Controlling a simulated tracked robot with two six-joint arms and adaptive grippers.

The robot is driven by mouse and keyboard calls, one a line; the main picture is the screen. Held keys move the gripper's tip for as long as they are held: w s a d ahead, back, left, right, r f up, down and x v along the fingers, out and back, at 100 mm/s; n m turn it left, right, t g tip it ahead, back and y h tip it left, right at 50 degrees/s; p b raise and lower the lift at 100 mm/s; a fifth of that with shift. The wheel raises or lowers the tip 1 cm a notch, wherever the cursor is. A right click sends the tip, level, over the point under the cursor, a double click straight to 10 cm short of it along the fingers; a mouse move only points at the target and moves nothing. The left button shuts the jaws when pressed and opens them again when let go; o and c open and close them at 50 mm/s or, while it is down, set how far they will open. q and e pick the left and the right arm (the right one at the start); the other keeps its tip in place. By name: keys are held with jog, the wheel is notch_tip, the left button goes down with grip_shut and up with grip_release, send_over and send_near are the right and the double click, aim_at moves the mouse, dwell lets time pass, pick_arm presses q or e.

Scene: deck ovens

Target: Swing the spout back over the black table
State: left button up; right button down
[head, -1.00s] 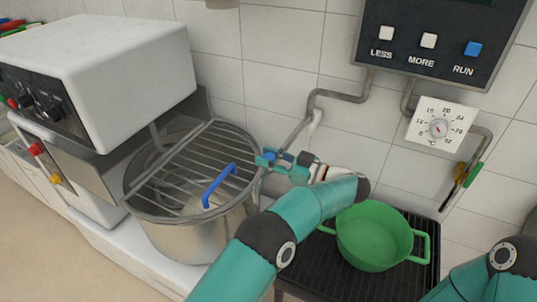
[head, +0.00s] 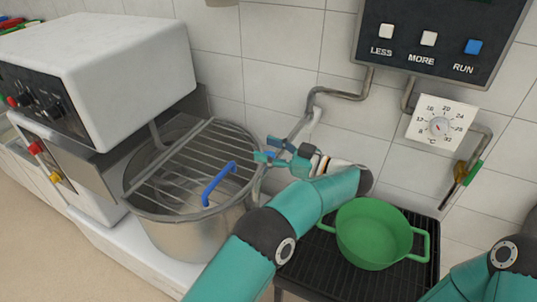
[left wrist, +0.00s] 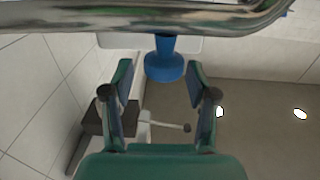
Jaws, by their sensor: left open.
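The spout is a grey metal pipe (head: 298,128) that comes down from the wall fitting towards the right rim of the big steel pot. It also crosses the top of the left wrist view (left wrist: 80,22), with a blue knob (left wrist: 165,62) hanging below it. My left gripper (head: 268,149) is open beside the pipe, near the pot's rim. In the left wrist view its fingers (left wrist: 159,78) stand apart, with the knob between or just beyond the tips. The black ribbed table (head: 310,262) is at the lower right. My right gripper is out of view; the spout's outlet is hard to make out.
A green pot (head: 375,235) stands on the black table. The steel pot (head: 190,240) carries a wire rack (head: 165,180) with a blue handle (head: 217,183). A white oven (head: 110,60) is at left. A control panel (head: 440,45) and dial (head: 440,125) hang on the wall.

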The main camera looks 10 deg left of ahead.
pick_arm(q)
notch_tip(320, 180, up, 8)
jog(key=shift+r, duration=0.1)
